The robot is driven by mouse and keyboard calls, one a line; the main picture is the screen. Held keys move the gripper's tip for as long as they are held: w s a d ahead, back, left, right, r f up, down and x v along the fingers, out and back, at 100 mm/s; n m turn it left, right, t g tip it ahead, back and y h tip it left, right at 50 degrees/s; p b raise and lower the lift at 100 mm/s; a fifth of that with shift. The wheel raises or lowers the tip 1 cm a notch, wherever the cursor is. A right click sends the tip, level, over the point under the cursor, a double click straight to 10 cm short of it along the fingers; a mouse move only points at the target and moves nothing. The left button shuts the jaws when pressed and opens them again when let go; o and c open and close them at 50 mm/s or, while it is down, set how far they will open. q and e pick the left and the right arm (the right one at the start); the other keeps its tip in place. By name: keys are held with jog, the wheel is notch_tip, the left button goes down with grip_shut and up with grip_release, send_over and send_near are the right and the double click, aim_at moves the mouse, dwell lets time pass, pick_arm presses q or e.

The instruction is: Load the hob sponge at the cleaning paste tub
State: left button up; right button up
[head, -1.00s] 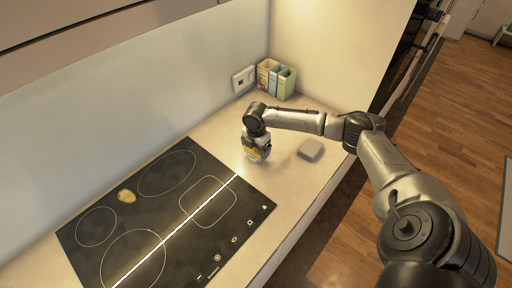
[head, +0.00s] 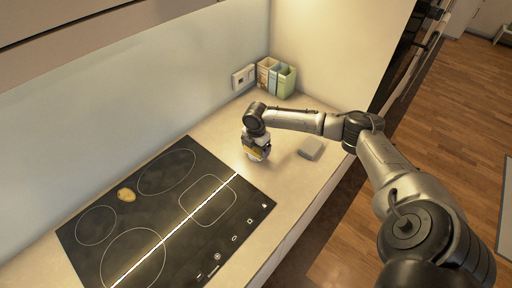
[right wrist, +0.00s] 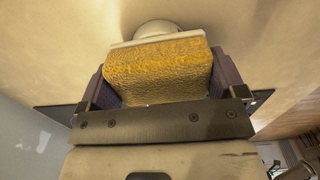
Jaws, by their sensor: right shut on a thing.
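My right gripper (head: 256,151) is shut on the yellow sponge (right wrist: 160,70), which has a pale layer along its far edge. The two dark fingers stand at the sponge's sides in the right wrist view. A round whitish tub (right wrist: 158,30) shows just beyond the pale edge, partly hidden by the sponge; I cannot tell whether they touch. In the head view the gripper points down at the worktop just beyond the hob's right corner, and the tub is mostly hidden there. The black hob (head: 150,215) carries a yellow-brown stain (head: 126,194). My left gripper is not in view.
A grey block (head: 310,148) lies on the worktop to the right of the gripper. Several upright boxes or books (head: 277,78) and a wall socket (head: 243,77) are at the back corner. The worktop (head: 215,130) between hob and corner is clear.

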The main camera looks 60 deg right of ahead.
dwell(0.4)
jog(key=shift+p, duration=0.35)
dwell(0.5)
jog(key=shift+f, duration=0.15)
dwell(0.4)
dwell(0.5)
jog(key=shift+r+p, duration=0.3)
jog(key=shift+p, duration=0.1)
notch_tip(320, 180, up, 2)
jog(key=shift+r+p, duration=0.15)
jog(key=shift+p, duration=1.05)
notch_tip(320, 180, up, 4)
jog(key=p, duration=0.5)
jog(key=shift+r, duration=0.15)
jog(key=shift+a, duration=0.1)
